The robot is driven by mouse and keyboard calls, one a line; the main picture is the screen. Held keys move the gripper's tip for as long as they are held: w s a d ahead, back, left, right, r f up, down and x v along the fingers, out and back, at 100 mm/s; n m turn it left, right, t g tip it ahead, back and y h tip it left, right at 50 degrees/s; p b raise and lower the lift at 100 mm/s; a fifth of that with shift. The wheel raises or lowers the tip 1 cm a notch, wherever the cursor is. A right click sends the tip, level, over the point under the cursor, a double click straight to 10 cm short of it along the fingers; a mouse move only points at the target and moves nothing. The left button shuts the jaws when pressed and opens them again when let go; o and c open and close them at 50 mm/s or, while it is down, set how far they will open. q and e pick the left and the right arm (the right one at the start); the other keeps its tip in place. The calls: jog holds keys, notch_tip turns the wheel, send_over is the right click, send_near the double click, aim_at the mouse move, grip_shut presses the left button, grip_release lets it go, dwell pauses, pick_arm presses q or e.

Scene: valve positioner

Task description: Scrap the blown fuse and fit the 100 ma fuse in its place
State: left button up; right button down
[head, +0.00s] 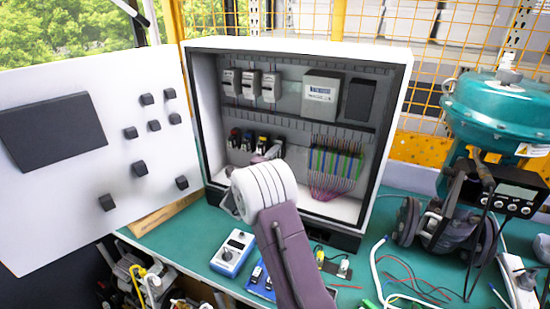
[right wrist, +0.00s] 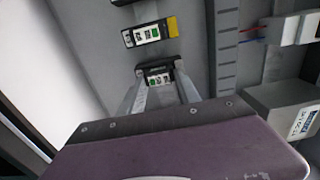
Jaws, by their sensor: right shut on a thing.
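In the head view, a row of small fuse holders (head: 248,141) with coloured parts sits on the lower left of the open cabinet's back panel. My right gripper (head: 268,155) reaches into the cabinet at the right end of this row. In the right wrist view its fingers (right wrist: 158,82) are shut on a black fuse holder (right wrist: 157,78) with a white and green label. A similar holder with a yellow end (right wrist: 151,32) is apart from it, farther up the picture. A blue tray (head: 258,291) with small dark pieces lies on the bench, partly behind my arm. I cannot tell the fuse ratings.
The white cabinet (head: 402,100) has its door (head: 60,190) open to the left. A blue and white meter (head: 233,252) stands on the green bench (head: 170,243).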

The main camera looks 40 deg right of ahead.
jog(key=shift+r, duration=0.1)
dwell(0.4)
jog(key=shift+c, duration=2.3)
grip_release()
jog(key=p+v, duration=0.1)
jog(key=v, duration=0.6)
